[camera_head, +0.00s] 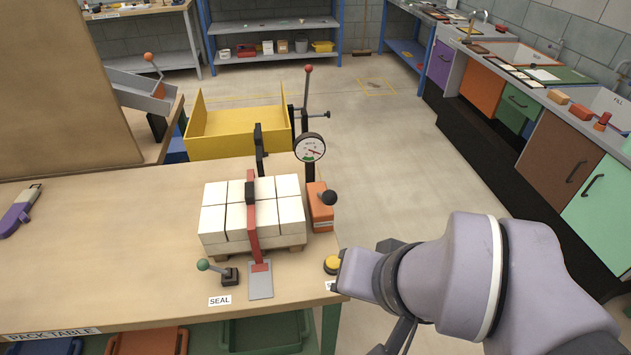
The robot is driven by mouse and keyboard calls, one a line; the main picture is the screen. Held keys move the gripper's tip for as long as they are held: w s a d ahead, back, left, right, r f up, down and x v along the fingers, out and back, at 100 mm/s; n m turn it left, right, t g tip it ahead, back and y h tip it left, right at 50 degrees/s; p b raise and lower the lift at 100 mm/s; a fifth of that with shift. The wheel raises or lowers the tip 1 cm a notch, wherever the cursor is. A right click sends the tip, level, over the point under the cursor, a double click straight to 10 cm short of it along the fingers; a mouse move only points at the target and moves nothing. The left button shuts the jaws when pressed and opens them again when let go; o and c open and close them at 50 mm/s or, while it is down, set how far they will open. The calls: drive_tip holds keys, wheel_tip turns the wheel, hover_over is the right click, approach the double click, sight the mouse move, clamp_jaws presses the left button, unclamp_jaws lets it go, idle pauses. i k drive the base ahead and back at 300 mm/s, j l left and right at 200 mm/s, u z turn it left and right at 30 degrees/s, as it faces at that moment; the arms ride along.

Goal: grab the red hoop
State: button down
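A red band (252,228), the only red hoop-like thing I can make out, runs over the top and down the front of a block of white bricks (281,212). A black clip (250,193) sits on the band on top of the bricks. The band's far side and underside are hidden, so I cannot see whether it closes into a full hoop. My arm reaches in from the lower right. My gripper (362,278) is at its end, right of the bricks near the table's right edge and apart from the band. Its fingers do not show clearly.
The bricks stand on a small pallet on the pack table (110,260). A green-knobbed SEAL lever (217,270), a grey plate (260,283), a yellow button (333,265), an orange box (320,212) and a gauge (310,148) crowd round it. A yellow bin (238,133) stands behind.

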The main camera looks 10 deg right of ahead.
sight(259, 266)
drive_tip(key=i+j+z, duration=0.1)
drive_tip(key=j+z, duration=0.3)
drive_tip(key=j, duration=0.45)
drive_tip(key=j+z, duration=0.4)
drive_tip(key=j, duration=0.5)
drive_tip(key=k+j+z, duration=0.1)
drive_tip(key=j+z, duration=0.3)
drive_tip(key=j, duration=0.45)
